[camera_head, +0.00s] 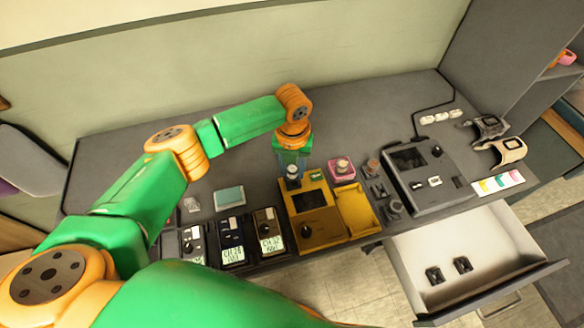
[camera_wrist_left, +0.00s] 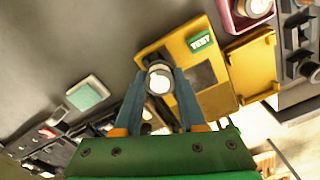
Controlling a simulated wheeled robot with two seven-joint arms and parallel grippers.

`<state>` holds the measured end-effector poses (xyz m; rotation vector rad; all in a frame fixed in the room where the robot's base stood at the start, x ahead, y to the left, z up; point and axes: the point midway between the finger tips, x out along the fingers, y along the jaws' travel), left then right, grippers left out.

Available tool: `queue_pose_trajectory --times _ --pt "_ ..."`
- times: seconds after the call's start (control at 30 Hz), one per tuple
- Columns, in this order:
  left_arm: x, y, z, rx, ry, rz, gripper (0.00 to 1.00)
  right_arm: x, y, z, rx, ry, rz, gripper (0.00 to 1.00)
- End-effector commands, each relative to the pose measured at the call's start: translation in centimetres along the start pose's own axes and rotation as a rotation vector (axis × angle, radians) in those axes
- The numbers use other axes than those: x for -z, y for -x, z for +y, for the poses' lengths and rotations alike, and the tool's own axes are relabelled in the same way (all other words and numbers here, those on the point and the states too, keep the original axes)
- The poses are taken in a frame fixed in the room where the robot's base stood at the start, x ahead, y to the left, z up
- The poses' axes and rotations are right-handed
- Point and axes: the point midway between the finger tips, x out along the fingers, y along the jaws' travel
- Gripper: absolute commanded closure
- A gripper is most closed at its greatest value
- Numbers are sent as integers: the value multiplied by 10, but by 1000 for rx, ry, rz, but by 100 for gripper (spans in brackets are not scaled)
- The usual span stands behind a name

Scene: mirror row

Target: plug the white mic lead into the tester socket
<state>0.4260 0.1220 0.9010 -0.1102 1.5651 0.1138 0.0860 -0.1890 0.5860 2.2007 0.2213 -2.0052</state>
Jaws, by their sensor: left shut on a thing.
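My left gripper (camera_head: 291,165) points down over the far left corner of the yellow tester (camera_head: 318,236). In the left wrist view its blue-grey fingers (camera_wrist_left: 160,88) are shut on a round, white-ended plug (camera_wrist_left: 159,78) with a dark collar, which looks like the white mic lead. No cable shows behind it. The yellow tester (camera_wrist_left: 228,90) also shows there, with a green TEST label (camera_wrist_left: 201,42). The plug overlaps the tester's edge in this view; I cannot tell whether they touch. The tester socket is not clearly visible and may be hidden behind the plug. My right gripper is out of view.
Handheld units with displays (camera_head: 269,236) stand left of the tester, behind them a teal-topped box (camera_head: 229,196). A pink-framed device (camera_head: 341,168) and a grey console (camera_head: 428,178) stand to the right. An open drawer (camera_head: 500,246) juts out in front. The back left of the bench is clear.

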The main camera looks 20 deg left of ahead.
Motion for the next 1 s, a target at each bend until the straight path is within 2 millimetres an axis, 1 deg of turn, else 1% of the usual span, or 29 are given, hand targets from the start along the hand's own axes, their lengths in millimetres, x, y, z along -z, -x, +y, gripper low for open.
queue_pose_trajectory --times 0.47,0.7,1.0 --pt "-1 0 0 0 1 0 100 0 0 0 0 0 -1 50" --pt "1 1 0 1 1 2 100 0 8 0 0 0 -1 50" --pt "1 0 0 1 1 1 100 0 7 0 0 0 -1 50"
